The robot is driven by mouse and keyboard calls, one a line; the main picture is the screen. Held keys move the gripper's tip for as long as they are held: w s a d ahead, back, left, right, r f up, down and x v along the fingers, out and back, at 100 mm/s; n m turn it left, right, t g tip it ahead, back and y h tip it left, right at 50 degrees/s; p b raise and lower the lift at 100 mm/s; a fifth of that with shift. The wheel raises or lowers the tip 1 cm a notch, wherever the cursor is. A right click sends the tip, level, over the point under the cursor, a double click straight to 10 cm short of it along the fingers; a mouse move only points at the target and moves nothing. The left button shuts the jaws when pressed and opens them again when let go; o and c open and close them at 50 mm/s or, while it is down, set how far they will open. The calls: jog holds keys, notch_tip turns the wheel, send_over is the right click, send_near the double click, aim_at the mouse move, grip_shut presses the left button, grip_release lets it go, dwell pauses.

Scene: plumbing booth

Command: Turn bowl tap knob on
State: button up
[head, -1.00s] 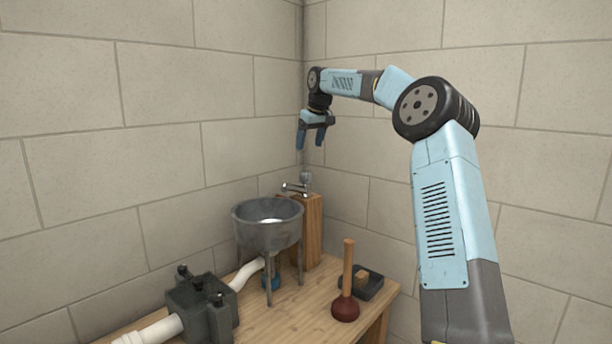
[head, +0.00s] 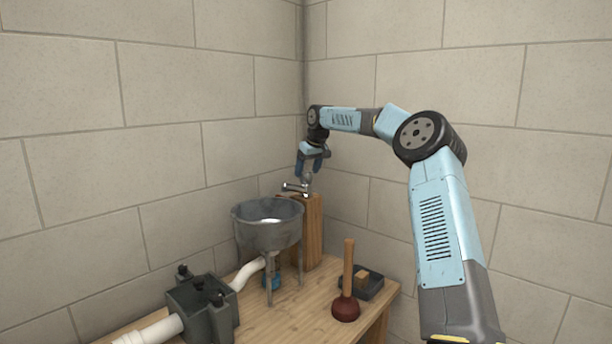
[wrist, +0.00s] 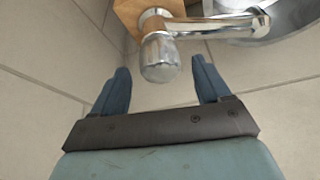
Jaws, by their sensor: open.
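The chrome bowl tap (head: 296,187) stands on a wooden post (head: 313,232), with its spout reaching left over the grey metal bowl (head: 267,234). In the wrist view the rounded tap knob (wrist: 160,58) lies at the top middle, with the spout (wrist: 215,26) running right from it. My gripper (head: 309,172) is just above the tap and points down. In the wrist view my gripper (wrist: 160,88) is open, with one blue finger on each side of the knob. I see gaps between the knob and both fingers.
A plunger (head: 346,292) and a dark tray with a small wooden block (head: 362,281) are on the right of the wooden bench (head: 268,318). A dark vise (head: 203,303) and white pipe (head: 152,330) are at the left. Block walls meet behind the tap.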

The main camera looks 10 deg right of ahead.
jog(key=shift+x, duration=1.2)
jog(key=c, duration=1)
